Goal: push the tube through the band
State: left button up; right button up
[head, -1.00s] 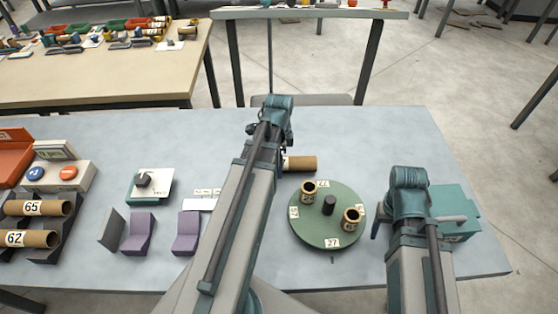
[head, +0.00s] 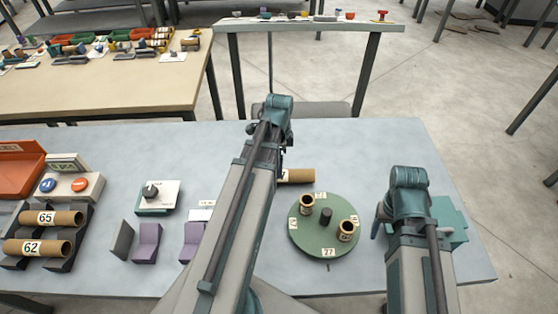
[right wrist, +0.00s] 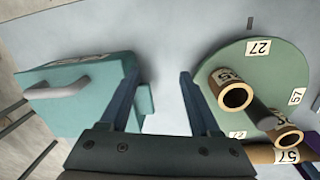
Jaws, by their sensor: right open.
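A brown cardboard tube (head: 297,176) lies on the table, partly hidden behind my left arm. A tube end with a label (right wrist: 285,155) shows at the lower right of the right wrist view. A green disc (head: 322,243) carries two short upright labelled tubes (head: 306,204) (head: 347,230) around a dark post (head: 326,216). I cannot tell any band apart from these. My right gripper (right wrist: 158,78) is open and empty, between the disc and a teal box. My left gripper is hidden behind its own arm, near the lying tube.
The teal box (right wrist: 70,110) has a grey handle. A dark rack at left holds tubes marked 65 (head: 53,218) and 62 (head: 45,247). Nearby are a button box (head: 80,187), a knob box (head: 160,197) and purple blocks (head: 147,243). The table's back middle is clear.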

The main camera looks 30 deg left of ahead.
pick_arm(q)
notch_tip(320, 180, up, 7)
jog(key=p, duration=0.6)
pick_arm(e)
notch_tip(320, 180, up, 7)
pick_arm(q)
jog(key=s+d+n, duration=0.4)
jog(key=d, duration=0.8)
jog(key=s+d+n+y, duration=0.1)
jog(key=s+d+n, duration=0.2)
jog(key=d, duration=1)
jog(key=shift+s+n, duration=0.4)
jog(key=shift+d+r, duration=0.1)
jog(key=shift+c, duration=0.2)
